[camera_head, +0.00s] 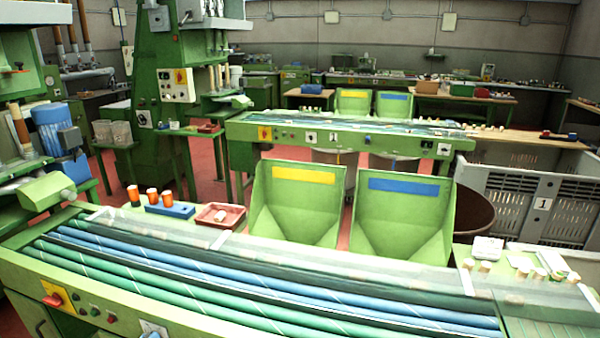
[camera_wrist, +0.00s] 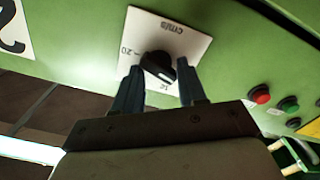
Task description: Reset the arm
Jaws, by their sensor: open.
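My gripper (camera_wrist: 160,68) shows in the wrist view, its two dark fingers apart and pointing at a machine's green front panel. A black rotary knob (camera_wrist: 156,65) on a white dial plate (camera_wrist: 140,25) appears between the fingertips. The plate's printing appears upside down, with "20" readable. I cannot tell whether a finger touches the knob. Nothing is held between the fingers. My gripper does not show clearly in the head view. There, a white plate (camera_head: 148,326) on the near machine's front is cut off by the bottom edge.
In the wrist view, red (camera_wrist: 259,94) and green (camera_wrist: 289,104) buttons sit right of the dial. In the head view, the near machine carries a long belt bed (camera_head: 250,290). Behind it stand yellow-marked (camera_head: 296,205) and blue-marked (camera_head: 400,215) green bins, and a red tray (camera_head: 220,216).

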